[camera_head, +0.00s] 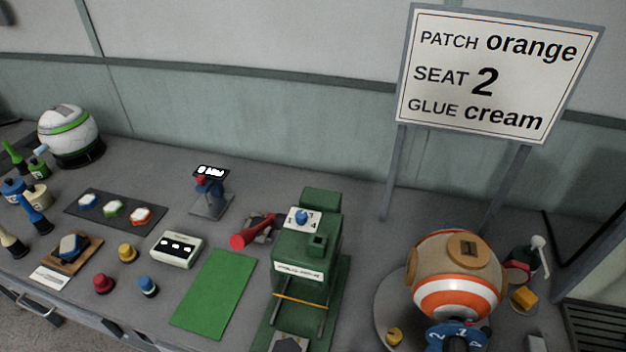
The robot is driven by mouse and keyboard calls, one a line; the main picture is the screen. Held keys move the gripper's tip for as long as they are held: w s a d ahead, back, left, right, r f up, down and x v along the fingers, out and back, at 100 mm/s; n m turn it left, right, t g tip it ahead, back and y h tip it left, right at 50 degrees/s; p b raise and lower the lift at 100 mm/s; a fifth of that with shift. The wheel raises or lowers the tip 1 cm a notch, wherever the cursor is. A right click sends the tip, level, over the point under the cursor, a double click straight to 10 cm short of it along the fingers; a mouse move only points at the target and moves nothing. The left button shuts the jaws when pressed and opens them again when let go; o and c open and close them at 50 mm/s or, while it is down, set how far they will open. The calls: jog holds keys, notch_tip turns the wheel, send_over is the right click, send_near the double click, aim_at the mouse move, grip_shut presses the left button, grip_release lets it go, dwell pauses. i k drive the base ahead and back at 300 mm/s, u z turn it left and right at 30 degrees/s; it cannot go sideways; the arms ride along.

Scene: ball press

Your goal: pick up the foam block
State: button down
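No object here is clearly marked as the foam block. A small orange-yellow block (524,298) rests on a small round dish at the right, beside the striped ball, and may be it. My gripper is not in view.
An orange-and-white ball (455,297) with tan patches stands on a round base, a blue numbered part before it. A green press (302,260) and green mat (215,293) are in the middle. A sign (497,75) stands behind; pots and stamps crowd the left.

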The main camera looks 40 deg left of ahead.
aim_at(524, 297)
jog(key=u, duration=1)
jog(key=k, duration=0.5)
jog(key=u, duration=0.25)
